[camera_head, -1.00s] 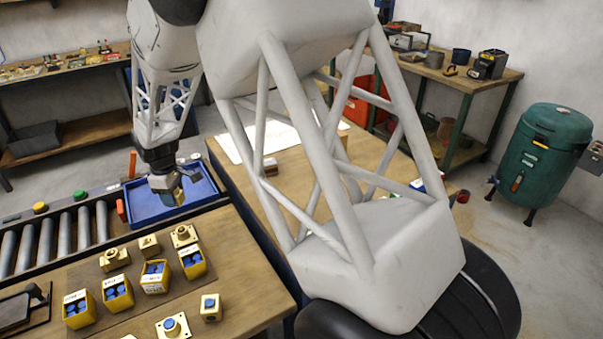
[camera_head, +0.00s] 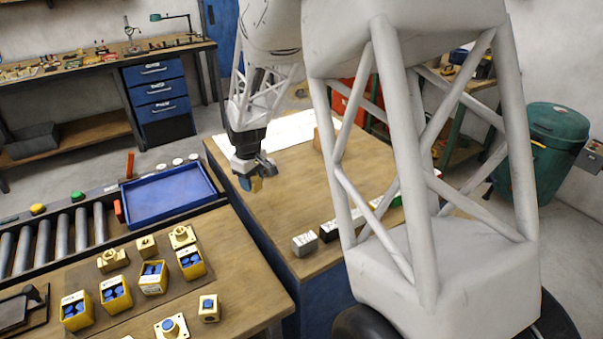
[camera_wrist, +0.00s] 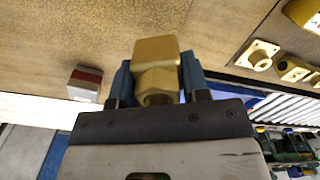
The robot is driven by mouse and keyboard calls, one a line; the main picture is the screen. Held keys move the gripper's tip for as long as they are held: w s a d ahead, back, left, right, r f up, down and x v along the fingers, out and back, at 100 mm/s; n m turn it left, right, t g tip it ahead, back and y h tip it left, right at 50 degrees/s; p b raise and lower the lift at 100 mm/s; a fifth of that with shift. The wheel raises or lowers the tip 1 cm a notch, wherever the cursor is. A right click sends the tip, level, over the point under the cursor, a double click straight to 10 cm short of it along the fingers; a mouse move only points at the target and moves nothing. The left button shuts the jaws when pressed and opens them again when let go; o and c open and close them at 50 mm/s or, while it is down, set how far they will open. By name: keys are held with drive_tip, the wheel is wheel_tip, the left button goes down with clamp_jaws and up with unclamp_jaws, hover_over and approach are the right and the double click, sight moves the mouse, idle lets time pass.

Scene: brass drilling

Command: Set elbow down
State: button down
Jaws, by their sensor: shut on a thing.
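My gripper (camera_head: 256,181) is shut on a brass elbow (camera_wrist: 156,62) and holds it above the wooden table (camera_head: 270,225) at the centre. In the head view the elbow (camera_head: 255,186) is small and partly hidden by the fingers. In the wrist view it sits between two blue fingers, with an open hexagonal end toward the palm. The elbow appears clear of the tabletop. The blue tray (camera_head: 170,196) left of the gripper in the head view is empty.
The near bench (camera_head: 235,300) holds several yellow boxes with blue contents and brass fittings. Small blocks, including a grey one (camera_head: 305,244), line the central table's near side. A white sheet (camera_head: 290,130) lies at its back. A red-and-white block (camera_wrist: 85,83) shows in the wrist view.

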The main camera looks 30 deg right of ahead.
drive_tip(key=s+d+m, duration=0.1)
drive_tip(key=s+d, duration=0.2)
drive_tip(key=d, duration=0.1)
drive_tip(key=s+d+m, duration=0.1)
drive_tip(key=s+d, duration=0.2)
drive_tip(key=d, duration=0.1)
drive_tip(key=s+d+m, duration=0.2)
drive_tip(key=s+d, duration=0.1)
drive_tip(key=d, duration=0.1)
drive_tip(key=shift+d+r, duration=0.15)
drive_tip(key=shift+d, duration=0.25)
drive_tip(key=shift+s+d+m, duration=0.4)
drive_tip(key=shift+s+d, duration=0.15)
drive_tip(key=shift+d, duration=0.1)
drive_tip(key=shift+w, duration=0.1)
hover_over(302, 173)
drive_tip(key=shift+w+d+f, duration=0.1)
drive_tip(key=shift+w+f, duration=0.05)
drive_tip(key=shift+f, duration=0.6)
drive_tip(key=shift+f, duration=1.75)
drive_tip(key=shift+f, duration=0.15)
drive_tip(key=c, duration=0.6)
unclamp_jaws()
